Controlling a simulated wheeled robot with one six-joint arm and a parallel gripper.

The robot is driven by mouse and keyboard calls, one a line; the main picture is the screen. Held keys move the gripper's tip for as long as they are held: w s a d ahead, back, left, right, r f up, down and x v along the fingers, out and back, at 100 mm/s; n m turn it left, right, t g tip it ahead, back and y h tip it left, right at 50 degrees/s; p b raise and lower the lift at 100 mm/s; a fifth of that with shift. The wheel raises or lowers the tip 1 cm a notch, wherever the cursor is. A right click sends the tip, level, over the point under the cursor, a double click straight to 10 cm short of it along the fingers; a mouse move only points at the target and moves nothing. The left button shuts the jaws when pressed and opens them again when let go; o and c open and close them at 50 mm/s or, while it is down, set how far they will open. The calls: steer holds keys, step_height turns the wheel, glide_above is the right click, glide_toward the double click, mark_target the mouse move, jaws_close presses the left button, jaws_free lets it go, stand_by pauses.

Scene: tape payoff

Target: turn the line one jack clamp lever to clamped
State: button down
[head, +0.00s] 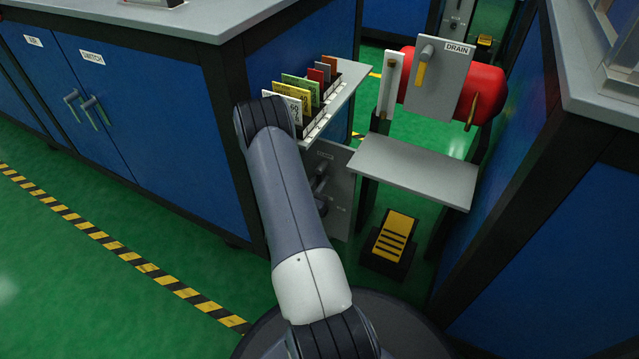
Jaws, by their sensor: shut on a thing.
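A grey panel (343,185) stands low between the blue cabinet and the small grey shelf, with small labels at its top and lower right that are too small to read surely. A dark grey lever-like part (321,183) sticks out from its face, partly behind my arm. I cannot tell its exact setting, nor whether it is the line one jack clamp lever. My arm reaches up from the bottom and bends over at the card rack. My gripper is hidden behind the arm, so its hold does not show.
A rack of coloured cards (310,92) sits above the panel, close to my arm. Right are a red tank (484,92), a DRAIN plate (440,80), a grey shelf (415,171) and a yellow pedal (396,232). Blue cabinets flank both sides. Green floor (60,270) lies open left.

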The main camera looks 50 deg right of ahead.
stand_by(0.4)
steer(key=c, duration=1.4)
jaws_free()
steer(key=p+v, duration=0.3)
steer(key=v, duration=0.8)
steer(key=shift+d, duration=0.15)
steer(key=b+x, duration=0.3)
steer(key=x, duration=0.6)
steer(key=shift+w+d+f, duration=0.1)
steer(key=shift+w+d, duration=0.05)
steer(key=shift+d, duration=0.15)
steer(key=shift+w+d, duration=0.2)
steer(key=shift+d, duration=0.35)
